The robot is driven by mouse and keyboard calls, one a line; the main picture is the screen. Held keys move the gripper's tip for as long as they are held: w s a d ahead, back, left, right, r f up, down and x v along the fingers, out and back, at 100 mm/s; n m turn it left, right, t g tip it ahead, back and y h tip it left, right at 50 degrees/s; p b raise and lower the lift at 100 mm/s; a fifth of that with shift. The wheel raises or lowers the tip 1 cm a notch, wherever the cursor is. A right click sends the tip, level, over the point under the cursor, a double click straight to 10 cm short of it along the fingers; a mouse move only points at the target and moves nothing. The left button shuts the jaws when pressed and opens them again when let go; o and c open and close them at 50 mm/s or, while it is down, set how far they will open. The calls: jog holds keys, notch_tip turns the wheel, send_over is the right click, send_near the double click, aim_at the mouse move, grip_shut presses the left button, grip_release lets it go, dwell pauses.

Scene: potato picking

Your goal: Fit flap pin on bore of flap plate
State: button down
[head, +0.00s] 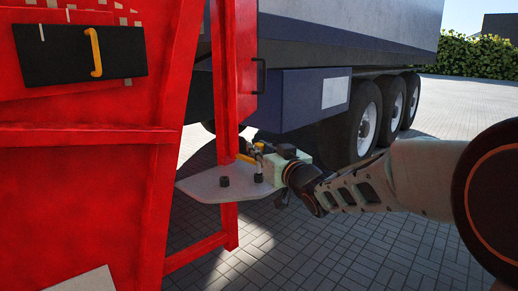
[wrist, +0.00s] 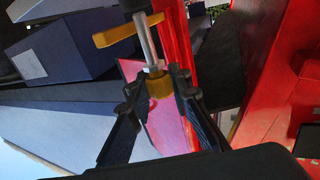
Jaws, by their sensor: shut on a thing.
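The flap pin (wrist: 147,42) has a yellow cross handle, a silver shaft and a yellow collar. In the wrist view my gripper (wrist: 158,88) is shut on the pin at its yellow collar, with one finger on each side. The flap plate (head: 207,187) is a pale grey, pointed plate beside the red post in the head view. My gripper (head: 262,155) is at the plate's right end, close over it. The pin shows there only as small yellow and silver bits. I cannot make out the bore or tell whether the pin is in it.
A trailer with black wheels (head: 362,122) is behind. Open paving (head: 330,250) lies below.

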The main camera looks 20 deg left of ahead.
jog(key=shift+f+b, duration=1)
jog(key=shift+f, duration=0.2)
jog(key=c, duration=1.7)
grip_release()
jog(key=v, duration=1.2)
